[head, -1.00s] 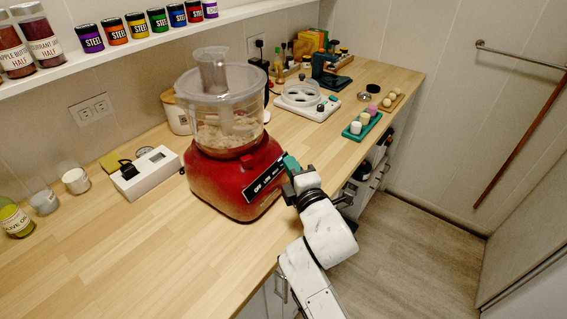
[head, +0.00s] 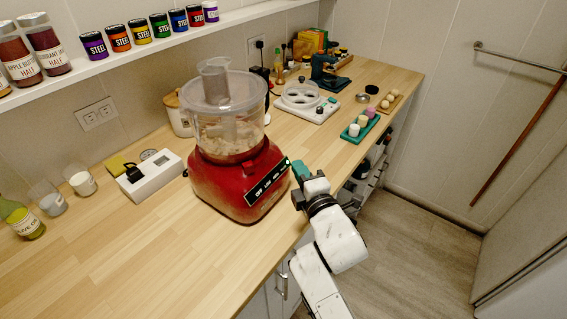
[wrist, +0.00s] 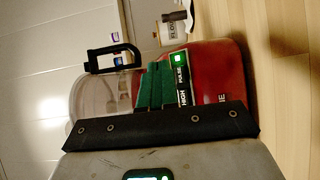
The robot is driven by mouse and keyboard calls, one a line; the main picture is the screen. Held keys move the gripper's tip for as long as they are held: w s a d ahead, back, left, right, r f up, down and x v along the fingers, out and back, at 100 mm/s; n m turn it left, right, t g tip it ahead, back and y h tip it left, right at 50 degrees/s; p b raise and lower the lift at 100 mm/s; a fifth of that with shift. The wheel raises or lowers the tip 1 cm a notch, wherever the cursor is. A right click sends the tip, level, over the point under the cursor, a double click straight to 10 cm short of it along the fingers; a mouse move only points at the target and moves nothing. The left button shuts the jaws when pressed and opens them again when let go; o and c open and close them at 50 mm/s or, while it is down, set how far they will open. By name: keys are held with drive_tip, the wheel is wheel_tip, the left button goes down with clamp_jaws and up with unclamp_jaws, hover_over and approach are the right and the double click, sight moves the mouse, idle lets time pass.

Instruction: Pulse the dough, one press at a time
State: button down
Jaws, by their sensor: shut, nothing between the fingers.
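The red food processor (head: 232,195) stands on the wooden counter. Its clear lidded bowl (head: 215,120) holds pale, crumbly dough (head: 228,138). A black control strip (head: 268,184) runs along its front, with a small green light (head: 287,161) at its right end. In the wrist view, a lit green square (wrist: 178,58) sits beside the word PULSE, with HIGH next to it. My gripper (head: 297,167) is shut and empty, its teal fingertips just right of the strip's PULSE end. The fingers (wrist: 155,85) also show beside the strip in the wrist view. Whether they touch the processor is unclear.
A white box (head: 150,173) with a small display stands left of the processor. A white hotplate-like unit (head: 304,103) and a teal tray (head: 361,128) with small cups lie behind it on the right.

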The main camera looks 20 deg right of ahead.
drive_tip(key=s+d+r+p, duration=0.2)
drive_tip(key=p, duration=0.2)
drive_tip(key=shift+s, duration=0.2)
idle(0.7)
drive_tip(key=s+d+f+m+g+h, duration=0.1)
drive_tip(key=s+d+f+m+g, duration=0.3)
drive_tip(key=s+f+m+g, duration=0.25)
drive_tip(key=s+d+f+m+g+h, duration=0.1)
drive_tip(key=s+d+f+m+g, duration=0.3)
drive_tip(key=s+f, duration=0.5)
drive_tip(key=s+a+f+m+g+y+b, duration=0.1)
drive_tip(key=s+m+g, duration=0.5)
drive_tip(key=s, duration=1.4)
drive_tip(key=f+m, duration=0.1)
drive_tip(key=m, duration=0.2)
drive_tip(key=shift+s, duration=0.4)
